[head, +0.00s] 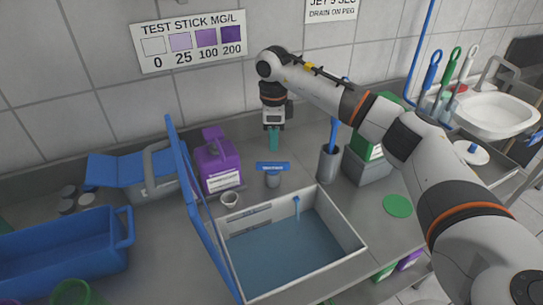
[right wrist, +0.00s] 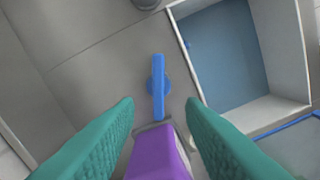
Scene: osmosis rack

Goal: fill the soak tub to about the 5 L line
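The soak tub (head: 347,232) is a white box on the counter with its blue lid (head: 205,215) swung up at the left. Blue-tinted water or floor (head: 285,250) shows inside; I cannot read a level line. Behind the tub stands a grey tap-like fitting (head: 273,181) with a flat blue handle (head: 272,167). The handle also shows in the right wrist view (right wrist: 158,88), beyond the fingertips. My right gripper (head: 273,138) has teal fingers and points down behind and above the handle. In the right wrist view its fingers (right wrist: 160,108) are apart with nothing gripped. My left gripper is out of view.
A purple jug (head: 217,165) stands left of the handle, with a small white cup (head: 230,198) before it. A grey holder (head: 329,163) with a blue-handled tool stands to the right. A blue bin (head: 65,250) is at the left, a sink (head: 495,115) far right.

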